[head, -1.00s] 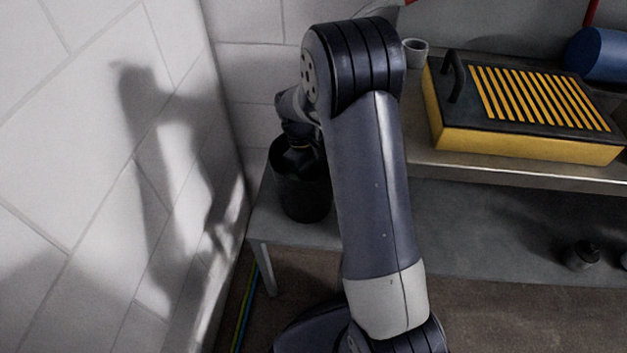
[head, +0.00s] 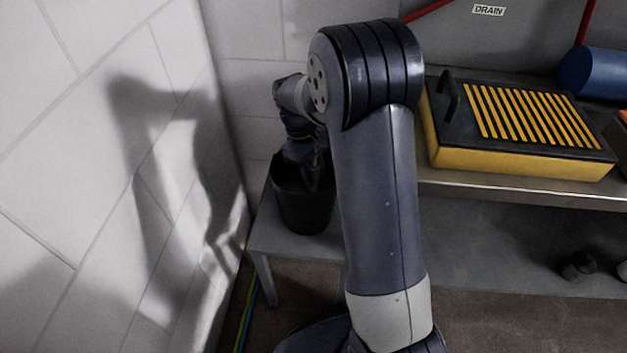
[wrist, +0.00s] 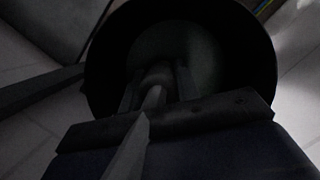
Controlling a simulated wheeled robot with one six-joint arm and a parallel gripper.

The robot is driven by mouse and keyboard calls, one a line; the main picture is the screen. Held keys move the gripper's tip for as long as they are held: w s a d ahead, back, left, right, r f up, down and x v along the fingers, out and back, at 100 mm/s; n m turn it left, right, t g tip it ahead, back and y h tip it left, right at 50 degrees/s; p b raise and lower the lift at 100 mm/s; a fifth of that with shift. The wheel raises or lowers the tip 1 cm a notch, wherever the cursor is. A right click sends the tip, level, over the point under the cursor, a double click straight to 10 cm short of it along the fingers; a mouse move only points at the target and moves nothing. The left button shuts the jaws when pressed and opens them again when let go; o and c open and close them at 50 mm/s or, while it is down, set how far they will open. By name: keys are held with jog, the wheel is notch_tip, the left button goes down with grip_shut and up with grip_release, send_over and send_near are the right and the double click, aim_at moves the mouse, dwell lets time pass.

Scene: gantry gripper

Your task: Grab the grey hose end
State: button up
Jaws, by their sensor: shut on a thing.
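A dark round bucket (head: 303,212) stands on the low grey shelf at the left, by the wall. My gripper (head: 313,182) points down into its mouth, with the fingertips partly hidden. In the dark wrist view the bucket's rim (wrist: 262,60) surrounds my gripper (wrist: 157,88). The fingers are shut on a grey, rounded, hose-like piece (wrist: 154,95), which appears to be the grey hose end. A paler strip runs from it toward the camera. The rest of the hose cannot be made out, and the head view does not show the grey piece.
A yellow case (head: 515,163) with a black slatted lid sits on the bench at right. A blue cylinder (head: 594,73) lies behind it. Small dark items (head: 579,266) stand on the lower shelf. The white block wall (head: 60,200) is close on the left.

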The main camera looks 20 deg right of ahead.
aim_at(314, 165)
notch_tip(314, 165, up, 3)
jog(key=shift+r+p, duration=0.2)
jog(key=shift+p, duration=0.25)
notch_tip(314, 165, up, 11)
jog(key=p, duration=1.1)
dwell(0.4)
